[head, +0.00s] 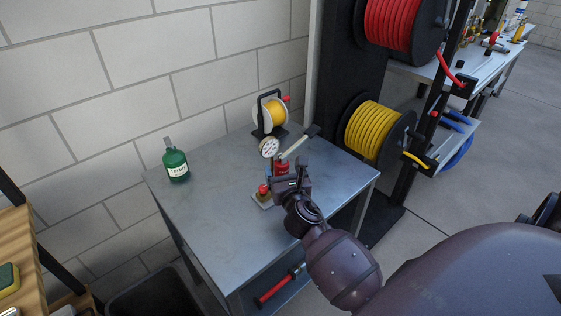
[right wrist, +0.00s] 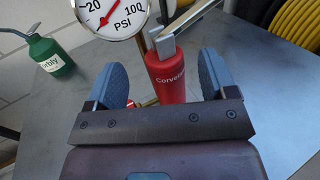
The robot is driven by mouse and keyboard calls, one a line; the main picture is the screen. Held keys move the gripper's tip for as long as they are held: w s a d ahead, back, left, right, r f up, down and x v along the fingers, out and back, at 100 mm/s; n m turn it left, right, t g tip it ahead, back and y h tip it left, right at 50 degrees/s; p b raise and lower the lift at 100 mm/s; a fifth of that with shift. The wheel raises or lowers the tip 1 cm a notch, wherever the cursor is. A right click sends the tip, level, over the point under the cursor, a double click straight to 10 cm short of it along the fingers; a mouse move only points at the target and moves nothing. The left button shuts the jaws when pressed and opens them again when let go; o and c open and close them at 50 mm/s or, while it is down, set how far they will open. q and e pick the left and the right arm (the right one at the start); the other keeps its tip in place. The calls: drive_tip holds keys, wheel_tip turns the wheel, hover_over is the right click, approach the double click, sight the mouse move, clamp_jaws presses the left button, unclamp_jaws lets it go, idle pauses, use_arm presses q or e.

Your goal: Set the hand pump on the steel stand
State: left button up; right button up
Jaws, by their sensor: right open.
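The red hand pump (head: 282,166) with a white dial gauge and a grey lever stands upright on the grey steel stand (head: 215,205), at its right half. My right gripper (head: 288,183) is open at the pump's near side. In the right wrist view the red pump body (right wrist: 168,84) is between the two open fingers (right wrist: 162,82), with gaps on both sides. The PSI gauge (right wrist: 112,12) is at the top of that view. My left gripper is not in view.
A green bottle (head: 176,164) stands at the stand's left. A white and yellow reel (head: 272,112) is at the back. Hose reels (head: 376,130) rise at the right. The stand's front left is clear.

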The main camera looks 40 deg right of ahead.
drive_tip(key=v, duration=0.6)
drive_tip(key=shift+s+a, duration=0.15)
drive_tip(key=shift+s, duration=0.2)
drive_tip(key=s+f+m+g, duration=0.3)
drive_tip(key=s+m+g, duration=0.1)
drive_tip(key=s+m, duration=0.4)
drive_tip(key=s+f+m+g, duration=0.3)
drive_tip(key=s+m+g, duration=0.15)
drive_tip(key=m, duration=0.65)
drive_tip(key=s+a+f+m+g+y, duration=0.1)
drive_tip(key=s+a+m+g+y, duration=0.2)
drive_tip(key=s+m, duration=0.4)
drive_tip(key=s+a+m+g+y, duration=0.3)
drive_tip(key=s+a+m, duration=0.15)
drive_tip(key=s, duration=0.35)
drive_tip(key=w+f+t, duration=0.8)
drive_tip(key=t, duration=0.1)
drive_tip(key=shift+f+y, duration=0.25)
drive_tip(key=shift+y, duration=0.15)
drive_tip(key=shift+w+d, duration=0.15)
